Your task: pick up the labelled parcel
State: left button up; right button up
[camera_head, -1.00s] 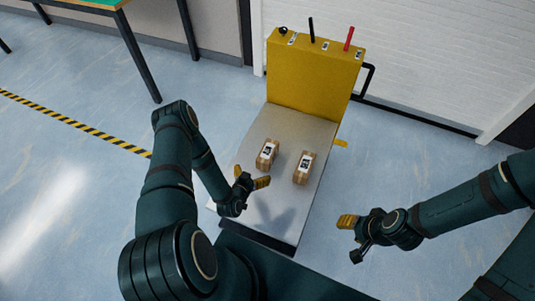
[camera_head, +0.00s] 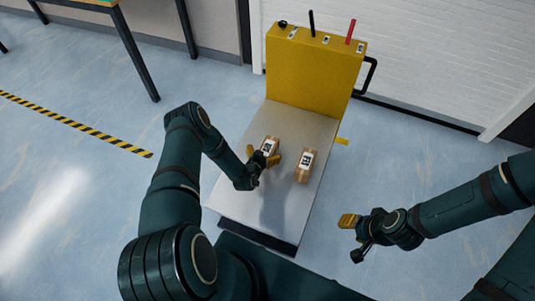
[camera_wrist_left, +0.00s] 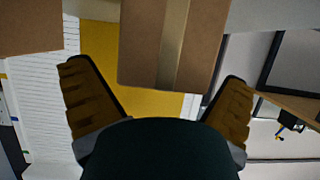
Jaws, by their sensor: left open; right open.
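Two brown parcels with white labels lie on the grey plate of the yellow unit. The left parcel (camera_head: 271,144) is partly hidden by my left gripper (camera_head: 262,157). The right parcel (camera_head: 306,164) lies apart from it, uncovered. In the left wrist view, the open fingers of my left gripper stand on either side of a taped parcel (camera_wrist_left: 170,40), with a gap on each side. Part of another parcel (camera_wrist_left: 30,25) shows at the top left there. My right gripper (camera_head: 348,221) is open and empty, right of the plate and away from both parcels.
The grey plate (camera_head: 225,195) is clear in front of the parcels. Behind them rises the yellow unit (camera_head: 310,70), with switches on top and a black handle (camera_head: 370,75) at its right. A table (camera_head: 130,40) stands at the far left.

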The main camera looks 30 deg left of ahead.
pick_arm(q)
jog(key=shift+w+f, duration=0.2)
jog(key=shift+w, duration=0.25)
jog(key=c, duration=1.4)
jog(key=shift+r, duration=0.1)
